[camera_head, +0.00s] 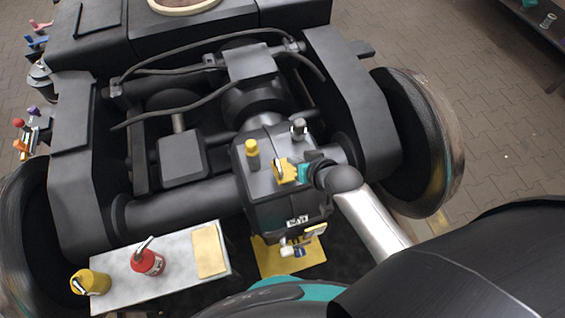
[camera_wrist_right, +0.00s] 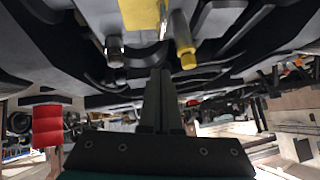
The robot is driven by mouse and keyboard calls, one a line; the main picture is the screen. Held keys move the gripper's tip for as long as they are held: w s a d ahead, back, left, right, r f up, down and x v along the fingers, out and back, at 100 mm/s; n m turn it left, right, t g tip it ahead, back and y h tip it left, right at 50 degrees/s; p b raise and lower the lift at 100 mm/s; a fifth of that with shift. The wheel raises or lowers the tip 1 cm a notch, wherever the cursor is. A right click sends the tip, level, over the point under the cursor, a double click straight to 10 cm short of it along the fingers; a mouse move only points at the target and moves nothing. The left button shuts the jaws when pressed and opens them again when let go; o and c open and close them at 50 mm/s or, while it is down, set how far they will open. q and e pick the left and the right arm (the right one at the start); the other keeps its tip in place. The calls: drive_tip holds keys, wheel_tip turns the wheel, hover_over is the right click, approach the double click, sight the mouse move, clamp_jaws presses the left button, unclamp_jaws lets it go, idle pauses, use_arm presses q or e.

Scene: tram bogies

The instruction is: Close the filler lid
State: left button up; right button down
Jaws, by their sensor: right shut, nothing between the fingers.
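The gearbox housing (camera_head: 262,190) sits in the middle of the bogie. On its top is a yellow flap-like part (camera_head: 285,172), which looks like the filler lid; its exact angle is unclear. A yellow-capped post (camera_head: 252,153) and a grey-capped post (camera_head: 298,128) stand by it. My right gripper (camera_head: 301,172) is close beside the yellow part, shut and empty; contact cannot be told. In the right wrist view the shut fingers (camera_wrist_right: 161,85) point toward the yellow part (camera_wrist_right: 140,14), between the grey post (camera_wrist_right: 114,48) and yellow post (camera_wrist_right: 186,45). My left gripper is not in view.
A pale board (camera_head: 170,262) at the front left holds a red can (camera_head: 147,262), a yellow can (camera_head: 92,281) and a tan pad (camera_head: 209,252). A yellow tray (camera_head: 290,262) lies below the housing. Hoses (camera_head: 190,50) and wheels (camera_head: 425,140) surround the housing.

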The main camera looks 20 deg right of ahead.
sight(278, 161)
drive_tip(key=w+f+b, duration=0.1)
drive_tip(key=f, duration=0.1)
drive_tip(key=w+a+f+b, duration=0.1)
drive_tip(key=f, duration=0.1)
drive_tip(key=w+f+b, duration=0.1)
drive_tip(key=w+f, duration=0.1)
drive_tip(key=f, duration=0.1)
drive_tip(key=shift+a+b, duration=0.3)
drive_tip(key=shift+a, duration=0.1)
drive_tip(key=shift+a+f, duration=0.1)
drive_tip(key=shift+f, duration=0.3)
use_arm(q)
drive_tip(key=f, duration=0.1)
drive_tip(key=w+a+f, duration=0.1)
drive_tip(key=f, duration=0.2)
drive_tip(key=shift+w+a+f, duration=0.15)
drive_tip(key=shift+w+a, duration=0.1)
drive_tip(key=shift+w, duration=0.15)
